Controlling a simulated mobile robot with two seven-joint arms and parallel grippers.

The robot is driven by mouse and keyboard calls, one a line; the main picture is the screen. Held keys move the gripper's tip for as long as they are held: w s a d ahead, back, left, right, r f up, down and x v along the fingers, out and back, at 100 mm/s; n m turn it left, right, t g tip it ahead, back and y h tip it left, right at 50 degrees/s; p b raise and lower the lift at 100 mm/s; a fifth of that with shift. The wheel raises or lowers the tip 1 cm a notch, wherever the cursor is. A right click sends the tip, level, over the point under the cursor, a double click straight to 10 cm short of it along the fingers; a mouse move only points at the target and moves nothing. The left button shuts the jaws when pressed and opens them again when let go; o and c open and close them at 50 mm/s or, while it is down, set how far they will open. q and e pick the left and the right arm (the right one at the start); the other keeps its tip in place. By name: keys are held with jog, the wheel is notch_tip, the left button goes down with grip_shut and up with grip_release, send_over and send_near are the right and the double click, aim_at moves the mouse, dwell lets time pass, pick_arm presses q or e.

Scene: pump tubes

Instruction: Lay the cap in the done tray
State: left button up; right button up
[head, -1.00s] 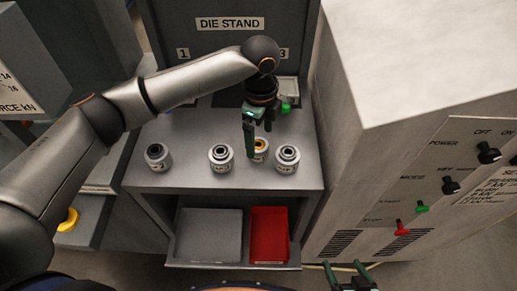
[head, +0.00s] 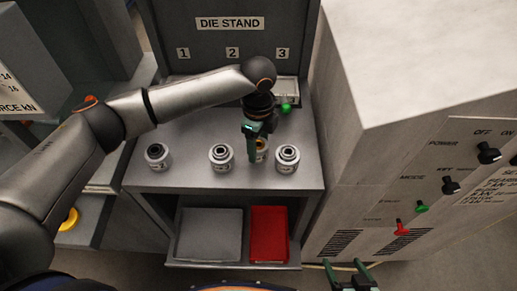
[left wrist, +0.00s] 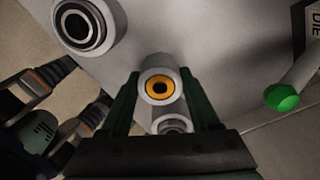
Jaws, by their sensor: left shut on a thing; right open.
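My left gripper (head: 257,152) is over the bench, shut on a small grey cylinder with an orange ring (left wrist: 160,88) around a dark centre. In the head view this orange-ringed cylinder (head: 262,146) is mostly hidden by the fingers. It appears to stand on the bench still. In the left wrist view a second grey round part (left wrist: 170,124) shows between the fingers, nearer the palm. My right gripper (head: 348,275) is open and empty at the bottom edge. On the lower shelf are a grey tray (head: 208,235) and a red tray (head: 269,233), both looking empty; their labels are not readable.
Grey cylinders with black rings stand on the bench at left (head: 157,157), middle (head: 221,157) and right (head: 287,158), the last close beside my left gripper. A green knob (head: 286,106) is behind it. A large cabinet (head: 400,130) stands to the right.

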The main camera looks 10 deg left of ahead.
pick_arm(q)
grip_shut()
jog(key=shift+r, duration=0.2)
